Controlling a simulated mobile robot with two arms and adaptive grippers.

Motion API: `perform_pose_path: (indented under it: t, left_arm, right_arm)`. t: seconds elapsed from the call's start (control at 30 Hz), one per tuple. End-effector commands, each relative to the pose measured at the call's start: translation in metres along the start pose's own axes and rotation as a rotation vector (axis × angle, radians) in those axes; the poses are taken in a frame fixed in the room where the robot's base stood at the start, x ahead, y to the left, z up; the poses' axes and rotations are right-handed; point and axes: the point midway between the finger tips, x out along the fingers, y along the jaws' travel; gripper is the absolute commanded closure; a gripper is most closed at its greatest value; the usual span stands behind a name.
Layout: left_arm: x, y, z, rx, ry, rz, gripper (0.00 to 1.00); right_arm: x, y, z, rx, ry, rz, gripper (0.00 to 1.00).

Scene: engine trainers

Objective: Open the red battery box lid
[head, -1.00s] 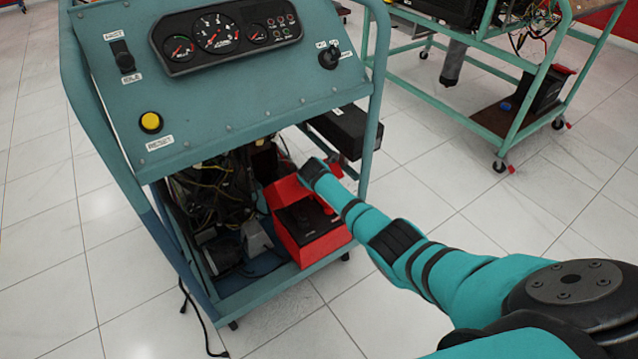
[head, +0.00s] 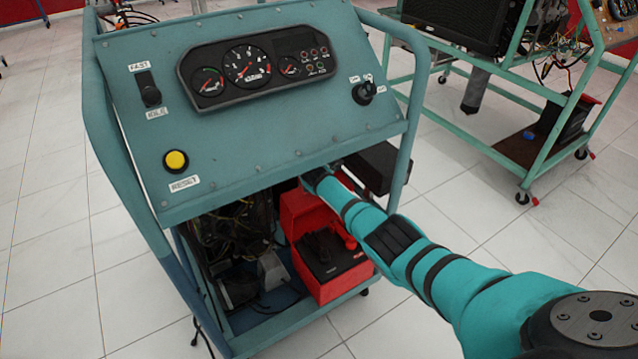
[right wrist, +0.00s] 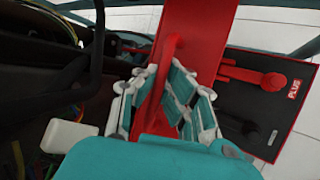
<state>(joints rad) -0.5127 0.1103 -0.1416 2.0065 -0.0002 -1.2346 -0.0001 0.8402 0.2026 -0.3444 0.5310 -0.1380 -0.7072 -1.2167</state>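The red battery box (head: 340,287) stands on the lower shelf of the teal engine trainer. Its red lid (head: 301,212) is raised at the back, leaving the black battery top (head: 325,255) uncovered. The right wrist view shows the lid (right wrist: 205,35) and its raised red handle (right wrist: 171,52). My right gripper (right wrist: 163,72) has its fingers on both sides of this handle and looks shut on it. In the head view my right arm reaches in from the right, and its fingers are hidden below the panel edge. My left gripper is not in view.
The sloped control panel (head: 300,130) overhangs the box. A black box (head: 378,168) is mounted beside my right arm. Wiring and engine parts (head: 235,235) lie left of the battery box. Another teal trainer stands behind right; the floor between is clear.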

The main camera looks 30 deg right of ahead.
Motion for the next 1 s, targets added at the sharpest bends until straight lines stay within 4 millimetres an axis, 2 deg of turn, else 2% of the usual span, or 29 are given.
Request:
perform_pose_path:
  t: [0.03, 0.27, 0.43, 0.83, 1.0]
  left_arm:
    - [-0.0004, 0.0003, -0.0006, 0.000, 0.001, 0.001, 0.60]
    - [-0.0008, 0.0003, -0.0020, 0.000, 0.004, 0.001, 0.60]
    - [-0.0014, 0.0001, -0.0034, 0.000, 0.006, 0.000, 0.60]
    - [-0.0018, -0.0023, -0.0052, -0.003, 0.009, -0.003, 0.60]
    - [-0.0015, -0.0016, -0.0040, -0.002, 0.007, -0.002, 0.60]
  right_arm:
    - [-0.0015, 0.0062, 0.0036, -0.003, -0.005, 0.011, 1.00]
    - [-0.0017, 0.0066, 0.0037, -0.004, -0.005, 0.012, 1.00]
    - [-0.0015, 0.0058, 0.0032, -0.003, -0.004, 0.010, 0.80]
    - [-0.0008, 0.0013, 0.0003, -0.002, -0.001, 0.003, 0.80]
    - [-0.0066, 0.0017, 0.0010, -0.001, -0.002, 0.005, 0.80]
